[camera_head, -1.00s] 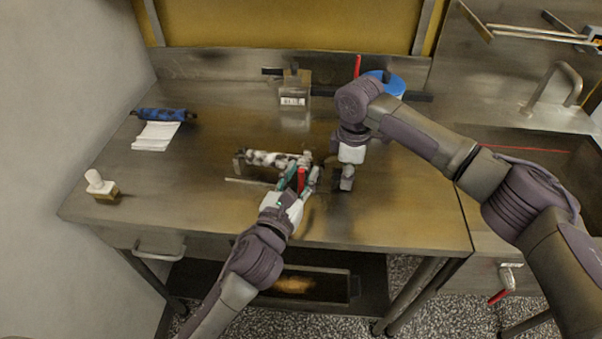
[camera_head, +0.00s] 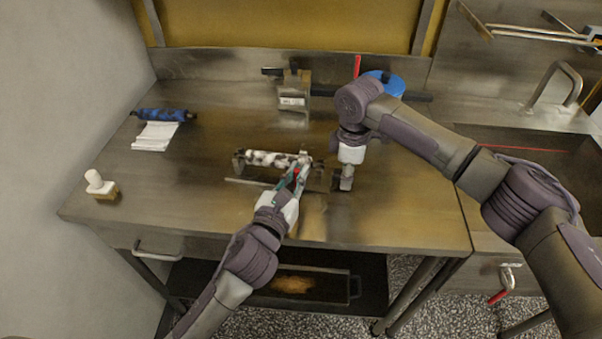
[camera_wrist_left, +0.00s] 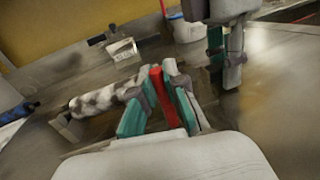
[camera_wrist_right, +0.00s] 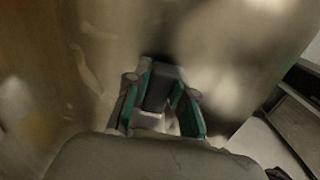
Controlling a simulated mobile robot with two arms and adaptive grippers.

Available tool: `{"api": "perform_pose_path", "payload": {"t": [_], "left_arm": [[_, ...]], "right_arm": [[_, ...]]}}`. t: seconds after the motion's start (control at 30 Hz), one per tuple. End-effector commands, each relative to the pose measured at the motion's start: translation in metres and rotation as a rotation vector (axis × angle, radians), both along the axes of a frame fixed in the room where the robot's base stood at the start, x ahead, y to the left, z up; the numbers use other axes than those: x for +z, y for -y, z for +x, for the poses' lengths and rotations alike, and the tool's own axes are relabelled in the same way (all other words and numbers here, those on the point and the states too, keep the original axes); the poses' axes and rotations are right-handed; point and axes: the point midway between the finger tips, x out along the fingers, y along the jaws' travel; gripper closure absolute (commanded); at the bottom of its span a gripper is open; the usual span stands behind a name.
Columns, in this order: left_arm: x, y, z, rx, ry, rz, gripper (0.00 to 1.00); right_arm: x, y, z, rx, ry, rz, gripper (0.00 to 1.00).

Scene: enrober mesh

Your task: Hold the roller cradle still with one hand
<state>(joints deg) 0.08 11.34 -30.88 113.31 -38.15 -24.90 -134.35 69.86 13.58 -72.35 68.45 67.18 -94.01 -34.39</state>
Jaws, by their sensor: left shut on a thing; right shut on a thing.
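The roller cradle (camera_head: 250,182) is a low metal frame on the middle of the bench, holding a black-and-white mottled roller (camera_head: 268,158). The roller also shows in the left wrist view (camera_wrist_left: 105,99). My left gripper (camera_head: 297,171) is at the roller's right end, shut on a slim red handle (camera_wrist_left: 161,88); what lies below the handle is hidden. My right gripper (camera_head: 346,182) points down just right of the cradle, shut on a dark block (camera_wrist_right: 160,88) low over the bench. I cannot tell whether this block is part of the cradle.
A blue roller (camera_head: 163,114) with a white cloth (camera_head: 155,136) lies at the left. A white-knobbed brush (camera_head: 101,186) stands at the front left. A metal box (camera_head: 293,92) and a blue round container (camera_head: 388,83) are at the back. The front right bench is clear.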

Motion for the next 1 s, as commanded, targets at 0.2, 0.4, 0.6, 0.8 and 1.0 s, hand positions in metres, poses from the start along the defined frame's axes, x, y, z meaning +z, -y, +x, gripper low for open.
{"api": "perform_pose_path", "payload": {"t": [0.2, 0.4, 0.6, 0.8, 1.0], "left_arm": [[-0.001, -0.06, 0.005, 0.006, 0.0, 0.016, 1.0], [-0.001, -0.106, 0.009, 0.008, -0.002, 0.01, 1.0], [-0.001, -0.121, 0.01, 0.006, -0.003, 0.005, 1.0], [0.0, -0.121, 0.011, 0.009, -0.003, 0.004, 1.0], [0.0, -0.121, 0.011, 0.009, -0.003, 0.005, 0.63]], "right_arm": [[0.0, 0.002, 0.001, -0.002, 0.001, -0.001, 1.0], [0.0, 0.002, 0.001, -0.003, 0.001, -0.002, 1.0], [0.0, 0.002, 0.001, -0.003, 0.001, -0.003, 1.0], [0.0, 0.003, 0.001, -0.004, 0.002, -0.004, 1.0], [0.0, 0.004, 0.002, -0.005, 0.002, -0.006, 1.0]]}}
